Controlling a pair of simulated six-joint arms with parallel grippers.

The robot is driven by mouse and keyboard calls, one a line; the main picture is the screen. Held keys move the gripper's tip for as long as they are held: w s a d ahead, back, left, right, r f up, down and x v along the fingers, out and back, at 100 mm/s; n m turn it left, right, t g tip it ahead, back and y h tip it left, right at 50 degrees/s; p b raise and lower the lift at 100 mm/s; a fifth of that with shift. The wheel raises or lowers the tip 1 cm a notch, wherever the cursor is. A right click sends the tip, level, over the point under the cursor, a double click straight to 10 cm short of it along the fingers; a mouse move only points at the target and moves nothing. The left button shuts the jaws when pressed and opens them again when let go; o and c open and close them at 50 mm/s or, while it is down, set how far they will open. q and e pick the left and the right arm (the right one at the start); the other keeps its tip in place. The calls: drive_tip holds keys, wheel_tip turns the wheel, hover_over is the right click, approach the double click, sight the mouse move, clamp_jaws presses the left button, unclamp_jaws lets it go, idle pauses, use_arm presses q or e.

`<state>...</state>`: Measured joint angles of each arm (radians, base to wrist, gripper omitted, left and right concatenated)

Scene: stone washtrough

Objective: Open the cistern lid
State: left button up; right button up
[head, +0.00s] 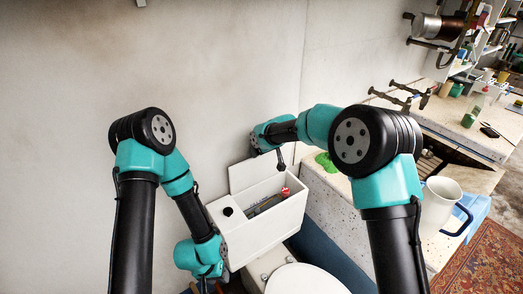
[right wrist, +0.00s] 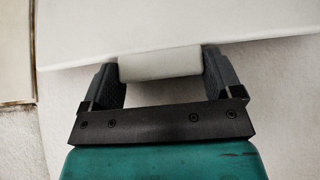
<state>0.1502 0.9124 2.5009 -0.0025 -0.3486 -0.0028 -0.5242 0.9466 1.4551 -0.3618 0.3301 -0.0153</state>
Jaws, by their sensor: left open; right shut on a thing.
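The white cistern (head: 262,233) stands against the wall, its top open and inner parts, including a red-topped piece (head: 285,191), showing. The cistern lid (head: 250,173) is swung up, standing steeply at the cistern's back edge near the wall. My right gripper (head: 281,160) is at the lid's right end. In the right wrist view its two dark fingers (right wrist: 162,78) are shut on a white block-like tab (right wrist: 160,63) at the lid's edge. My left gripper (head: 208,286) is low, left of the cistern, open and apart from the lid; its fingertips are hard to make out.
A white toilet lid (head: 305,280) is in front of the cistern. A stone trough (head: 335,205) with a green cloth (head: 325,161) is right of it. A white jug (head: 438,205) and a patterned rug (head: 485,262) are further right.

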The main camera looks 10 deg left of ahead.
drive_tip(key=shift+f, duration=0.15)
drive_tip(key=o, duration=1.1)
drive_tip(key=shift+s, duration=0.1)
drive_tip(key=v, duration=1.7)
drive_tip(key=shift+d+r, duration=0.1)
drive_tip(key=shift+r, duration=0.1)
drive_tip(key=s+d+f+m+g, duration=0.1)
drive_tip(key=s+d+f+m, duration=0.15)
drive_tip(key=d+f, duration=0.45)
drive_tip(key=s+d+f+m, duration=0.1)
drive_tip(key=s+d+f, duration=0.2)
drive_tip(key=f, duration=0.8)
drive_tip(key=s+d+f+m+g, duration=0.1)
drive_tip(key=s+d+f, duration=0.1)
drive_tip(key=d+f, duration=0.55)
drive_tip(key=s+d+f+m, duration=0.2)
drive_tip(key=s+d+f, duration=0.1)
drive_tip(key=s+f, duration=0.2)
drive_tip(key=s+d+f+m+g, duration=0.1)
drive_tip(key=s+d+f, duration=0.3)
drive_tip(key=s, duration=0.6)
drive_tip(key=s+d+f+m+g+h, duration=0.1)
drive_tip(key=s+d+f+m, duration=0.2)
drive_tip(key=s+f, duration=0.4)
drive_tip(key=shift+s+d+f, duration=0.4)
drive_tip(key=shift+s+d, duration=0.3)
